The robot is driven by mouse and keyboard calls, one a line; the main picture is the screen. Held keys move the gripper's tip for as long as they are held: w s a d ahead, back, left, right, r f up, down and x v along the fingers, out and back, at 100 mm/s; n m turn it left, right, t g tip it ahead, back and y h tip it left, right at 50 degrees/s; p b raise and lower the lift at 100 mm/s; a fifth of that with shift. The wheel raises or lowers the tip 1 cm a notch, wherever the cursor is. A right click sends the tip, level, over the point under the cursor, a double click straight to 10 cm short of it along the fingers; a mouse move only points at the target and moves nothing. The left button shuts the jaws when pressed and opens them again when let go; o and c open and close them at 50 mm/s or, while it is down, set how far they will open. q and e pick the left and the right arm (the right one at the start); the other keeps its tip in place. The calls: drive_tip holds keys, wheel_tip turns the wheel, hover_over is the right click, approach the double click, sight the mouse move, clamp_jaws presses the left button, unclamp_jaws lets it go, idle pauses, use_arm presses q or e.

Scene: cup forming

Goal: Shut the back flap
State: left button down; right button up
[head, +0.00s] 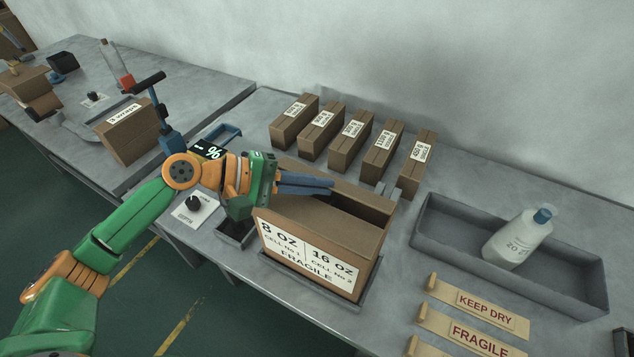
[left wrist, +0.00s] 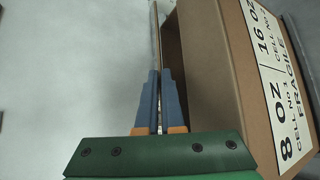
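The brown carton (head: 370,258) stands on the table with a white label reading 8 OZ, 16 OZ and FRAGILE. Its front top panel (head: 318,224) lies flat, and a dark gap shows behind it. The back flap (head: 360,191) stands up along the far edge. My left gripper (head: 334,184) reaches in from the left over the carton, with its blue fingers along the back flap. In the left wrist view the fingers (left wrist: 159,100) are close together on either side of the thin flap edge (left wrist: 157,40). The right gripper is out of view.
Several small labelled cartons (head: 352,138) stand in a row behind. A grey tray (head: 435,237) with a white bottle (head: 517,240) is at right. Label strips (head: 475,303) lie in front of it. A knob panel (head: 194,207) and another carton (head: 132,135) are at left.

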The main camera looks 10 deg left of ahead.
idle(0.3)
use_arm(q)
drive_tip(key=b, duration=0.1)
drive_tip(key=f+b, duration=0.1)
drive_tip(key=shift+s+f+m+t+h+b, duration=0.15)
drive_tip(key=shift+f+m+t+h+b, duration=0.15)
drive_tip(key=shift+b, duration=0.1)
drive_tip(key=shift+r, duration=0.4)
drive_tip(key=c, duration=1)
unclamp_jaws()
drive_tip(key=shift+c, duration=0.2)
